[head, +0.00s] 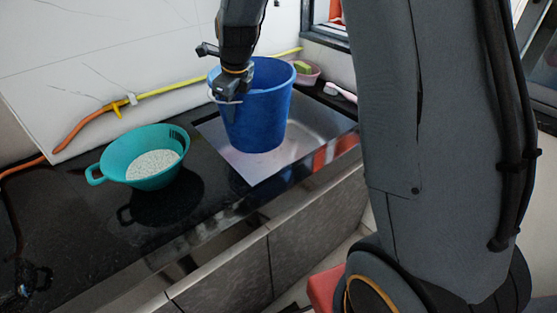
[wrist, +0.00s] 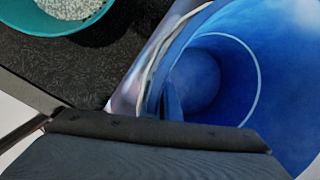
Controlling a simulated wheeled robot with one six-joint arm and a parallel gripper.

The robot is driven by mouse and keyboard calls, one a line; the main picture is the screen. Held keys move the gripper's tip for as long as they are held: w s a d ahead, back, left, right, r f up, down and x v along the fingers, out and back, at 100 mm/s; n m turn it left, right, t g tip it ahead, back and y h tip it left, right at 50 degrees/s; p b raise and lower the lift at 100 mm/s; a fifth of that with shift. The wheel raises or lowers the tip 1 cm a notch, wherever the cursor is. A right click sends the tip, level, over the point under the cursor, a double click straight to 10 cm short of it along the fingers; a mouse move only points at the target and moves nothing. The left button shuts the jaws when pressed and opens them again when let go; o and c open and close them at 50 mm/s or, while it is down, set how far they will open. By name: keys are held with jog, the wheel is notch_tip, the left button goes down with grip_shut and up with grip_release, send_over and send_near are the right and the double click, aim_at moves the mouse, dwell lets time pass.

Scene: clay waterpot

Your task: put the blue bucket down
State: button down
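The blue bucket (head: 262,112) is upright over the metal sink area in the head view. Its open mouth and inside (wrist: 225,75) fill the right of the wrist view. My gripper (head: 229,92) is at the bucket's left rim, near the pale handle, and appears shut on the rim. I cannot tell for sure whether the bucket's bottom touches the sink.
The metal sink (head: 318,118) is set in the black counter (head: 75,215). A teal colander (head: 115,160) with white grains stands left of it and shows in the wrist view (wrist: 35,27). A yellow-orange hose (head: 175,88) runs along the wall.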

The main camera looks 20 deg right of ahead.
notch_tip(320, 180, down, 18)
jog(key=b, duration=0.4)
jog(key=shift+w+a, duration=0.25)
jog(key=shift+w, duration=0.05)
jog(key=shift+f, duration=0.15)
jog(key=c, duration=2)
grip_release()
jog(key=shift+f, duration=0.1)
